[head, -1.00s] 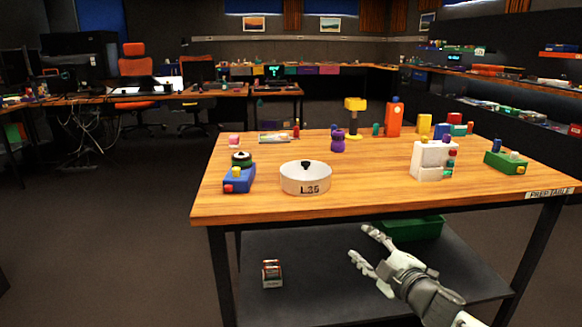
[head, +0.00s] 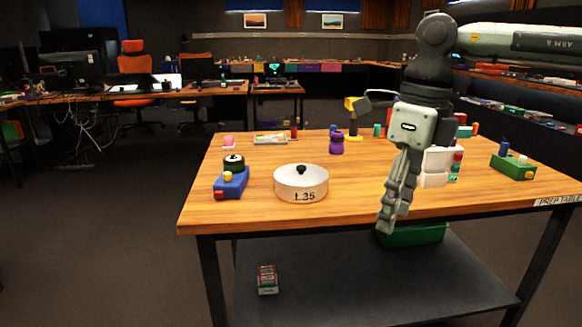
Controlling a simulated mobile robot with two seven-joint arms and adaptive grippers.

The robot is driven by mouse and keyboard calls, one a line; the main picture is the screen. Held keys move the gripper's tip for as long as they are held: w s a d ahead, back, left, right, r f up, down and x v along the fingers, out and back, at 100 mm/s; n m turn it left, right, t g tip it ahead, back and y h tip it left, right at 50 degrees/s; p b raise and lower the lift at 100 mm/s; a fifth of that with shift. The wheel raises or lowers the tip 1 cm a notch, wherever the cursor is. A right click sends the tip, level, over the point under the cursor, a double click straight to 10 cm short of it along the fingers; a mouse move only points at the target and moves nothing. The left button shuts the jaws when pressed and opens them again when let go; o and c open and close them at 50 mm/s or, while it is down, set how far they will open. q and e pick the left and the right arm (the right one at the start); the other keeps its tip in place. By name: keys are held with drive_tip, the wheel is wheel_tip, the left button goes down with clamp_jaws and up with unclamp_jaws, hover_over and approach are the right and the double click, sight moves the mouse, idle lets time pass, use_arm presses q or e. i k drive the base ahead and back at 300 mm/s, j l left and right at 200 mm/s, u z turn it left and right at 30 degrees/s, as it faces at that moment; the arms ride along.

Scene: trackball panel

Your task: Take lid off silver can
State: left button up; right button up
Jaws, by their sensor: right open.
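The silver can (head: 301,187) is a low, round, pale container marked "L35" near the front of the wooden table. Its lid (head: 300,171) is on top and has a black knob in the middle. My right gripper (head: 389,224) hangs pointing down to the right of the can, by the table's front edge. It is open, seen nearly side-on, and apart from the can. My left gripper is out of view.
A white block (head: 435,168) is partly hidden behind my right gripper. A purple figure (head: 337,143) stands behind the can. A green box (head: 513,166) is at the right.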

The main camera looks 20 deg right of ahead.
sight(293, 176)
drive_tip(key=i, duration=1.2)
